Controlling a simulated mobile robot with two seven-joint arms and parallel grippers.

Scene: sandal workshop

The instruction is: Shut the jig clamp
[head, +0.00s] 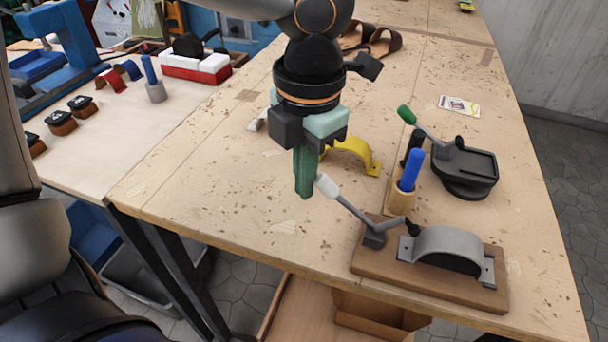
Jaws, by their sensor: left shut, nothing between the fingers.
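The jig is a brown wooden board (375,262) near the table's front right, with a grey metal arch (448,243) fixed on it. Its clamp lever (357,212) slants up and left from a dark block on the board and ends in a pale grey handle (327,186). My left gripper (303,190) points down with its green fingers shut and empty. The fingertips are just left of the handle, very close to it; I cannot tell whether they touch. My right gripper is not in view.
Behind the jig stand a holder with a blue-handled tool (411,170) and a black swivel stand (465,168) with a green-handled lever (406,114). A yellow arched strap (352,152) lies behind my left gripper. Brown sandals (380,42) lie farther back. The table's front left is clear.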

